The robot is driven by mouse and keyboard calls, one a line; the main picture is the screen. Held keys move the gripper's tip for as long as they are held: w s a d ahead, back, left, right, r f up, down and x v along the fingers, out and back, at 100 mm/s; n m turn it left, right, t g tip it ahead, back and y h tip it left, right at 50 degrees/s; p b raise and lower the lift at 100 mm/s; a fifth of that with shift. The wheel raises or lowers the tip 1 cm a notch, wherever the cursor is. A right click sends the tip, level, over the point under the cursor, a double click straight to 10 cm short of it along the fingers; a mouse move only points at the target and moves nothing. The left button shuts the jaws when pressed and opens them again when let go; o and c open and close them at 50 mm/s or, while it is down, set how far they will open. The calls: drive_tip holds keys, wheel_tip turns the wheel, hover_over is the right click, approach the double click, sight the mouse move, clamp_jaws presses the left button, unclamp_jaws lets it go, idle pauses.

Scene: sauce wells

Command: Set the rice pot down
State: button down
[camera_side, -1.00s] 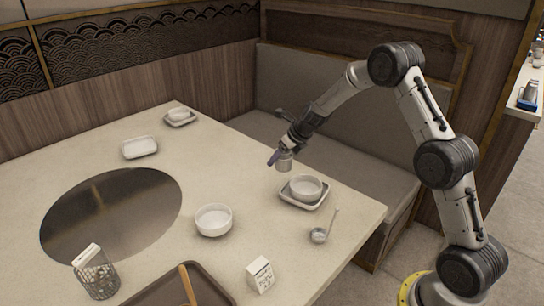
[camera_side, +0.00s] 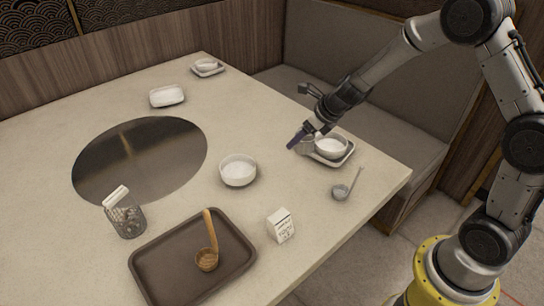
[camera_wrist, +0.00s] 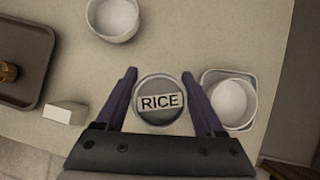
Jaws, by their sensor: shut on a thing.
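The rice pot (camera_wrist: 160,103) is a round grey pot with a RICE label on top, between my gripper's two purple fingers in the wrist view. In the side view the pot (camera_side: 307,146) is small and partly hidden by my gripper (camera_side: 298,140). My gripper (camera_wrist: 165,90) is shut on the pot, with the fingers on either side of it. The pot looks upright and low over the table, just left of the white bowl on a square dish. I cannot tell whether its base touches the table.
A white bowl (camera_side: 331,146) on a square dish (camera_side: 345,158) stands close right of the pot. Another white bowl (camera_side: 238,170), a steel ladle (camera_side: 342,190), a TOFU-like carton (camera_side: 281,226) and a brown tray (camera_side: 160,272) with a wooden ladle (camera_side: 207,259) stand nearby. Table between is clear.

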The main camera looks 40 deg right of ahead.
drive_tip(key=shift+w+a, duration=0.15)
drive_tip(key=shift+w, duration=0.3)
drive_tip(key=w+f, duration=0.3)
drive_tip(key=w, duration=0.1)
drive_tip(key=w+f, duration=0.3)
drive_tip(key=w, duration=0.1)
drive_tip(key=w+f, duration=0.3)
drive_tip(key=w, duration=0.2)
drive_tip(key=shift+d+f, duration=0.15)
drive_tip(key=shift+d, duration=0.2)
drive_tip(key=shift+w+f, duration=0.1)
drive_tip(key=shift+f, duration=1.5)
drive_tip(key=shift+f, duration=0.1)
unclamp_jaws()
drive_tip(key=shift+f, duration=0.15)
